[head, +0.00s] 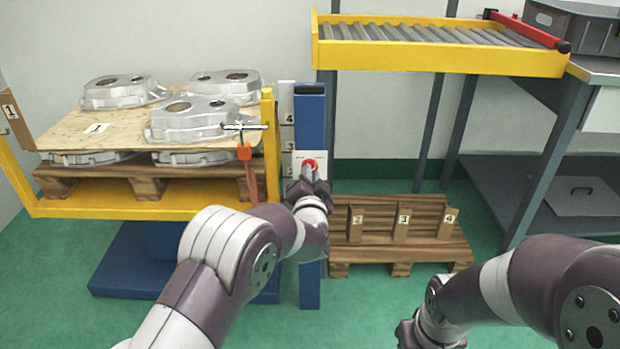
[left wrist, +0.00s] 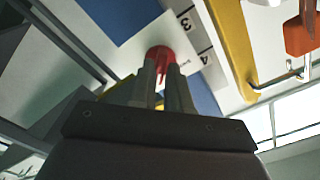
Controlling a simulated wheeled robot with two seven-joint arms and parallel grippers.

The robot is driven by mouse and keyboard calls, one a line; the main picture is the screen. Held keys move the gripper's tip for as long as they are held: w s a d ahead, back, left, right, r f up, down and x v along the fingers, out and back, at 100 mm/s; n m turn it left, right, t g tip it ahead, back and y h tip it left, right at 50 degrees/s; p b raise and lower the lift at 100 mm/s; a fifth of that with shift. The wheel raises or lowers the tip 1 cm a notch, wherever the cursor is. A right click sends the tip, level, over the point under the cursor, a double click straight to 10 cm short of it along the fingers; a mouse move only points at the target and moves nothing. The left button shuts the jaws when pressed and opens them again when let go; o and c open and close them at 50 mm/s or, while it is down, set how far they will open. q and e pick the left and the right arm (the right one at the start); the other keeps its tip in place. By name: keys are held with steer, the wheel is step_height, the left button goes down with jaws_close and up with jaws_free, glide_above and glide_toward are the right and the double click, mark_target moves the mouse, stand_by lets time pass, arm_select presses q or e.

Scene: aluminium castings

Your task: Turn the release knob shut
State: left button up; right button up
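The red release knob (head: 309,165) is on a white plate (head: 290,165) on the blue post. It also shows in the left wrist view (left wrist: 159,54), just beyond the fingertips. My left gripper (head: 308,181) is at the knob, and its fingers hide part of it. In the left wrist view the two fingers of my left gripper (left wrist: 163,72) are close together, with a narrow red part of the knob between them. My right gripper (head: 420,334) is low at the bottom right, and its fingers are not clear.
A yellow frame (head: 150,210) left of the post holds a wooden pallet with several aluminium castings (head: 190,118). An orange-handled clamp (head: 245,150) hangs close to my left arm. A slotted wooden pallet (head: 400,240) lies right of the post, below a roller conveyor (head: 440,60).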

arm_select(q)
jaws_close()
steer(key=shift+a+f+n, duration=0.1)
steer(key=shift+n, duration=8.9)
steer(key=o, duration=0.6)
jaws_free()
steer(key=shift+c, duration=0.2)
